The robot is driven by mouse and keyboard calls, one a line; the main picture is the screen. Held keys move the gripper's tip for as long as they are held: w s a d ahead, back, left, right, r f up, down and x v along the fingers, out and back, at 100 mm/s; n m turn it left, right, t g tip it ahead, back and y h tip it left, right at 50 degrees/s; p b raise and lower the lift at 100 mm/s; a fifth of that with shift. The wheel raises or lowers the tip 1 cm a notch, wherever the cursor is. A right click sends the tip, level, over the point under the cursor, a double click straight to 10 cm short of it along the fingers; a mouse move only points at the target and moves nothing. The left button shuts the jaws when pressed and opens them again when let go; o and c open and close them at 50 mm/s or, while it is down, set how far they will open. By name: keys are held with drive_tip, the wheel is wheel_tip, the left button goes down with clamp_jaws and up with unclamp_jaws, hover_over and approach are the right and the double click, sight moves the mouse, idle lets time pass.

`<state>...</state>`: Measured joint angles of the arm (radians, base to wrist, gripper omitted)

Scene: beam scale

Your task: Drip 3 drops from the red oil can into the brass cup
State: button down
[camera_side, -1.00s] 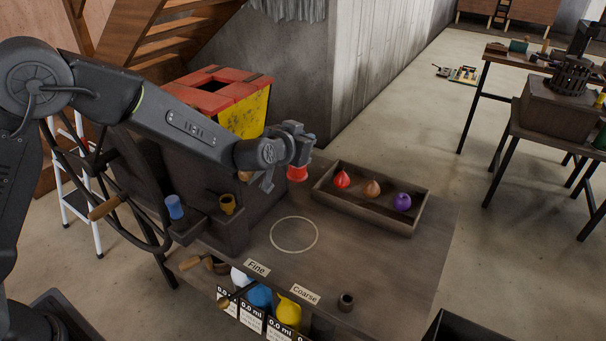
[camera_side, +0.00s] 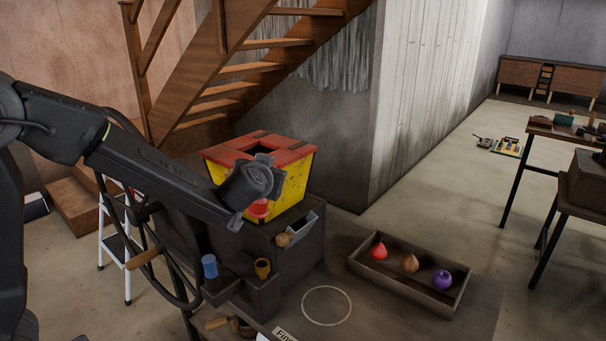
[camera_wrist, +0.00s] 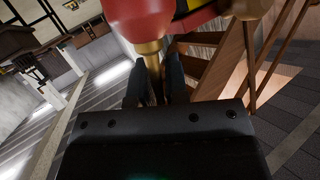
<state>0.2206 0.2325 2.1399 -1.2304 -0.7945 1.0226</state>
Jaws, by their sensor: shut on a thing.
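The red oil can (camera_side: 259,209) hangs at my gripper (camera_side: 247,207), held in the air in front of the red and yellow box. In the wrist view the red body of the can (camera_wrist: 139,15) and its brass spout (camera_wrist: 151,62) show between the dark fingers of my gripper (camera_wrist: 154,88), which are shut on it. The can's far side is hidden. The brass cup (camera_side: 262,268) stands on a small ledge of the dark cabinet, below the can in the side view and apart from it.
A blue cup (camera_side: 209,267) stands left of the brass cup. A red and yellow box (camera_side: 292,190) stands behind the can. A wooden tray (camera_side: 446,302) at right holds red, brown and purple bulb-shaped things. The marked circle (camera_side: 326,289) on the bench is empty.

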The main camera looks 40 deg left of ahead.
sight(257, 201)
drive_tip(key=shift+s+a+y, duration=0.3)
drive_tip(key=shift+s+a, duration=0.4)
drive_tip(key=shift+a, duration=0.05)
drive_tip(key=shift+g, duration=0.3)
wheel_tip(257, 201, down, 4)
drive_tip(key=shift+s+a, duration=0.1)
drive_tip(key=shift+f+y, duration=0.3)
drive_tip(key=shift+f, duration=0.9)
wheel_tip(257, 201, down, 8)
drive_tip(key=m+y, duration=0.1)
drive_tip(key=m, duration=0.1)
drive_tip(key=m+y, duration=0.1)
drive_tip(key=m, duration=0.1)
drive_tip(key=shift+s+a+m+g+y, duration=0.1)
drive_tip(key=shift+a+m+g+y, duration=0.05)
drive_tip(key=shift+m+g+y, duration=0.2)
drive_tip(key=shift+f, duration=0.25)
